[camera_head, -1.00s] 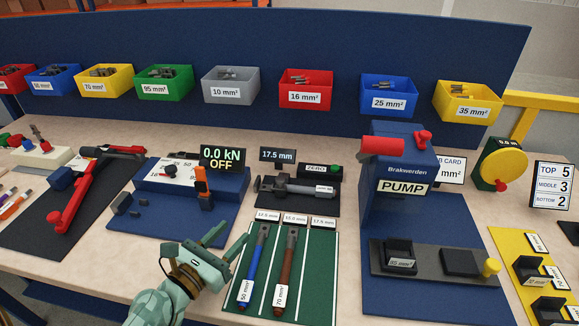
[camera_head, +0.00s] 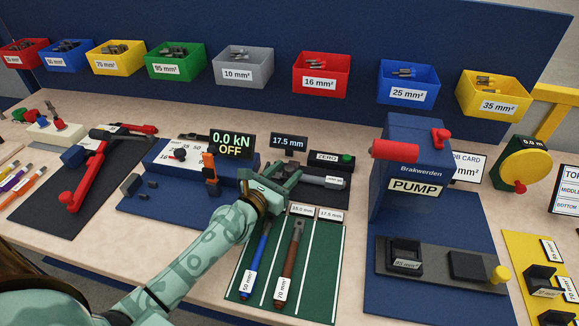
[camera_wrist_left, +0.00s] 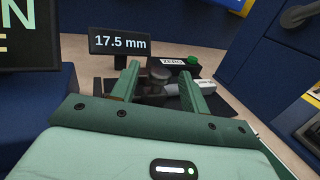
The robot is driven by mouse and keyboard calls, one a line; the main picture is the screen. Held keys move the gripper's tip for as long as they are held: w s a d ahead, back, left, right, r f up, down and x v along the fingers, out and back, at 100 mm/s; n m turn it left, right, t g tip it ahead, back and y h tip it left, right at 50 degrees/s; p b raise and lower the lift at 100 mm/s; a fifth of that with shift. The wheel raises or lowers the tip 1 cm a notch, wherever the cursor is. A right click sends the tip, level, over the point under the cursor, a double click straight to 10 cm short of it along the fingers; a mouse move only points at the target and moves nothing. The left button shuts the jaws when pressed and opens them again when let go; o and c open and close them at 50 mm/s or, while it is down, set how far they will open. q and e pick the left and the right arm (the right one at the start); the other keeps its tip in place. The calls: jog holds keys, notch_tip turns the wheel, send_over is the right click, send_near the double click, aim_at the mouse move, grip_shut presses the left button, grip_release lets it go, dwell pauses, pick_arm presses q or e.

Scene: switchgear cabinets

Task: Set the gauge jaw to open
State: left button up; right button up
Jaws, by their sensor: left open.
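The gauge (camera_head: 310,173) is a grey caliper-like tool lying on a dark mat behind the green mat. Its small display (camera_head: 289,142) reads 17.5 mm. My left gripper (camera_head: 275,180) is at the left end of the gauge, hiding its jaw in the head view. In the left wrist view the gripper (camera_wrist_left: 163,90) is open, with its two fingers apart and the dark gauge jaw (camera_wrist_left: 158,75) showing between and beyond them. I cannot tell whether the fingers touch it. A ZERO label (camera_head: 327,156) with a green button (camera_head: 347,158) sits behind the gauge. My right gripper is not in view.
A display reading 0.0 kN OFF (camera_head: 231,144) stands close to the left of the gauge. The blue PUMP unit (camera_head: 408,150) stands to the right. Blue and brown cable pieces (camera_head: 290,255) lie on the green mat (camera_head: 322,270) in front.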

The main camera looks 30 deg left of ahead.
pick_arm(q)
jog(key=shift+w+d, duration=0.15)
jog(key=shift+w, duration=1)
jog(key=shift+c, duration=0.4)
grip_shut()
jog(key=shift+s+d, duration=0.2)
jog(key=shift+s, duration=0.45)
jog(key=shift+s+d, duration=0.15)
jog(key=shift+s, duration=0.45)
jog(key=shift+f, duration=0.15)
jog(key=shift+o, duration=0.4)
grip_release()
jog(key=shift+s, duration=0.15)
